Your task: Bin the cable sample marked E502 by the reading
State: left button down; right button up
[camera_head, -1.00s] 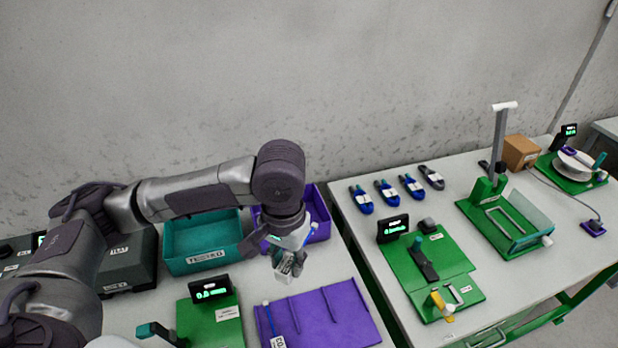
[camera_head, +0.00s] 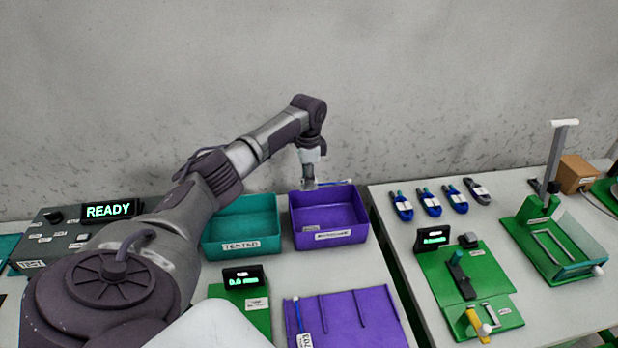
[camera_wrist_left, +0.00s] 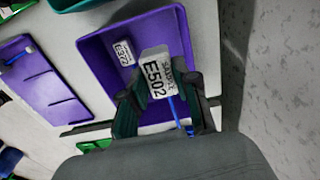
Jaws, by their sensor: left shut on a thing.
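My left gripper (camera_head: 309,184) is shut on the cable sample marked E502 (camera_wrist_left: 158,76), a blue cable with a white tag. The gripper is above the purple bin (camera_head: 329,237); in the wrist view the E502 tag shows over the open bin (camera_wrist_left: 93,68). Another tagged sample (camera_wrist_left: 124,52) lies inside the bin; its tag seems to read E373. The teal bin (camera_head: 241,245), labelled TESTED, stands to the left. My right gripper is not in view.
A purple slotted tray (camera_head: 345,320) with a tagged blue cable (camera_head: 299,318) lies in front of the bins. A green device with a small display (camera_head: 243,278) and a box reading READY (camera_head: 108,211) stand left. The right table (camera_head: 465,225) holds green fixtures and several cable tools.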

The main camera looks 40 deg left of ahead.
pick_arm(q)
jog(key=shift+f+b, duration=0.8)
notch_tip(320, 180, down, 5)
jog(key=b, duration=0.4)
jog(key=shift+f+b, duration=0.2)
jog(key=shift+b, duration=0.15)
notch_tip(320, 180, down, 2)
jog(key=shift+f+b, duration=0.15)
jog(key=shift+b, duration=0.3)
jog(key=shift+f, duration=0.3)
jog(key=shift+p, duration=0.3)
